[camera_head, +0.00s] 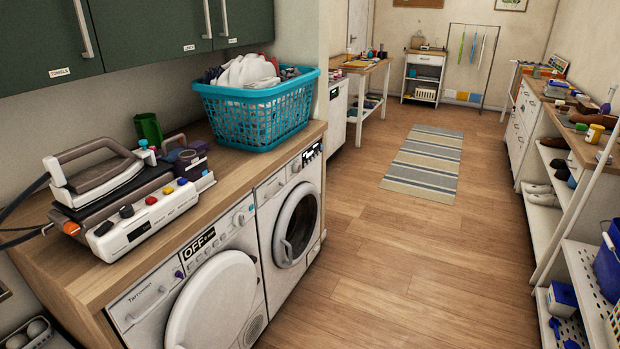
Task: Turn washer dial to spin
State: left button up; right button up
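Two white front-loading machines stand under the wooden counter. The nearer machine (135,302) has a solid round white door, a display reading OFF (198,244) and a round dial (239,218) at the right of its panel. The farther machine (268,208) has a dark round porthole door (297,224), shut, with a dial (297,165) and a small lit display (312,153) on its panel. Which machine is the washer is not labelled legibly. The dial markings are too small to read. Neither of my grippers is in view.
A teal laundry basket (262,118) full of clothes sits on the counter (235,168). A steam iron on its base (125,200) and a green cup (148,128) stand nearer. Wooden floor (420,260) in front of the machines is clear; shelves (560,225) line the right side.

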aim_at(296, 168)
jog(key=i+l+u, duration=0.1)
jog(key=u, duration=0.15)
jog(key=i+l+u, duration=0.1)
jog(key=u, duration=0.15)
jog(key=i+l+u, duration=0.55)
jog(key=l, duration=0.15)
jog(key=i+l+u, duration=0.1)
jog(key=l+u, duration=0.2)
jog(key=l, duration=0.05)
